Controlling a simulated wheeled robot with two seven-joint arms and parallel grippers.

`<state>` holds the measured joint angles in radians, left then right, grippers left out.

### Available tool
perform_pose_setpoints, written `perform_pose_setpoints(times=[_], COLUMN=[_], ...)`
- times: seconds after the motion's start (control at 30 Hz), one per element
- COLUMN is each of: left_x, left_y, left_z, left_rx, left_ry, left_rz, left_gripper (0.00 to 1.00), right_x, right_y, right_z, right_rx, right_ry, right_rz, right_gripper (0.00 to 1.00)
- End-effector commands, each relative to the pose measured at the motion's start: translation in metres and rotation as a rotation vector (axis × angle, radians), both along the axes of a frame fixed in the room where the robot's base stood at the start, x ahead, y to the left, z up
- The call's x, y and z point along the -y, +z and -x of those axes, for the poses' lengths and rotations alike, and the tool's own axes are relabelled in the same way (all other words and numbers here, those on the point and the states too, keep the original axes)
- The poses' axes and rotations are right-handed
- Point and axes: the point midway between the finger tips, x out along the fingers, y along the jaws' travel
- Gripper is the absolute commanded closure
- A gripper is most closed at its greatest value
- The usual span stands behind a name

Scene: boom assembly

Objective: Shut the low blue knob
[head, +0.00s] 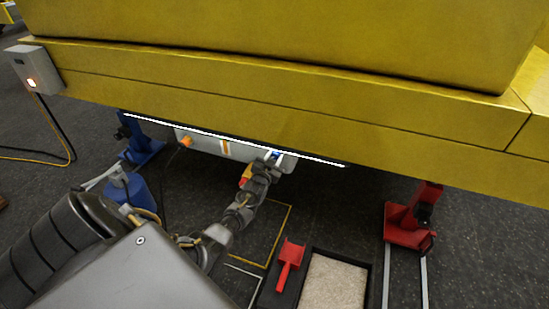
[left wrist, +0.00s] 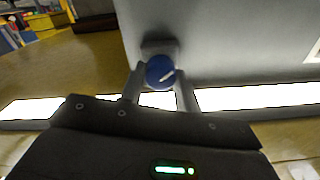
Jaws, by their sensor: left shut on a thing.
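The low blue knob (left wrist: 160,71) is round with a white line across its face, slanted up to the right. It sits on a grey panel in the left wrist view. The two fingers of my left gripper (left wrist: 160,90) stand on either side of it and are shut on it. In the head view, my left gripper (head: 270,165) is at the right end of a grey box (head: 212,145) under the yellow boom. A bit of the blue knob (head: 276,153) shows there at the fingertips. My right gripper is not in view.
The yellow boom (head: 300,95) hangs low over the box, with a bright light strip (head: 225,136) along its lower edge. A red stand (head: 410,225) is on the right, a blue stand (head: 140,145) on the left. A black tray with a red scoop (head: 288,262) lies in front.

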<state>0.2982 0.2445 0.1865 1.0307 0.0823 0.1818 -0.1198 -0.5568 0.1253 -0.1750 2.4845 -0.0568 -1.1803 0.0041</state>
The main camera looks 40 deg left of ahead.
Motion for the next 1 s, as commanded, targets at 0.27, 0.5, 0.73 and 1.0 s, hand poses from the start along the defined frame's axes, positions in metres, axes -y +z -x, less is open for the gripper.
perform_pose_setpoints(times=[0.27, 0.5, 0.73, 1.0], left_x=[0.0007, 0.0006, 0.0005, 0.0006], left_y=[0.0006, 0.0005, 0.0004, 0.0004], left_z=[-0.0006, -0.0005, -0.0005, -0.0005], left_rx=[0.049, 0.067, 0.070, 0.070], left_ry=[-0.001, -0.002, -0.002, -0.002], left_rz=[0.138, 0.190, 0.201, 0.200], left_gripper=[0.91, 0.91, 0.91, 0.64], right_x=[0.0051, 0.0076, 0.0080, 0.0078], right_y=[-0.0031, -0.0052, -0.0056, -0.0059], right_z=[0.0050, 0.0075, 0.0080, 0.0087], right_rx=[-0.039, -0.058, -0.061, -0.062], right_ry=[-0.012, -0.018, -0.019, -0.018], right_rz=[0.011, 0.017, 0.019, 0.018], right_gripper=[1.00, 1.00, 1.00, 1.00])
